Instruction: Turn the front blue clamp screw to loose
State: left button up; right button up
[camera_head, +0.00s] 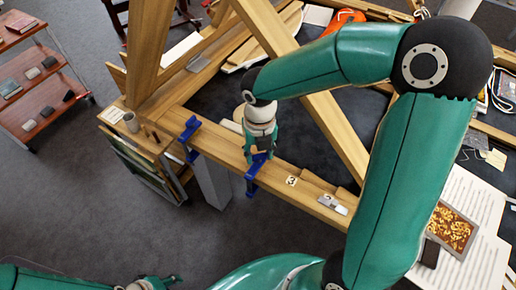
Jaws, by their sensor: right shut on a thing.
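Two blue clamps sit on the long wooden beam. The front blue clamp (251,185) is near the middle of the view, and the other blue clamp (188,138) is farther left along the beam. My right gripper (259,154) reaches down from above and is shut on the top of the front clamp, at its screw. The gripper hides most of the screw, so its turn position cannot be seen. My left gripper (168,280) is low at the bottom left edge, away from the clamps; its fingers are too small to read.
The wooden beam (215,148) carries small pale pieces (292,180) to the right of the clamp. A slanted wooden brace (335,135) rises behind my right gripper. Papers and a framed brown panel (451,229) lie at right. A red shelf cart (45,85) stands far left. The grey floor (110,205) is open.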

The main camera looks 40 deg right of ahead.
jog(key=n+p, duration=0.3)
jog(key=n, duration=0.1)
jog(key=shift+s+r+n, duration=0.1)
jog(key=shift+n, duration=0.2)
jog(key=shift+n+p, duration=0.55)
jog(key=shift+n, duration=0.75)
jog(key=o, duration=1.1)
jog(key=shift+o, duration=0.2)
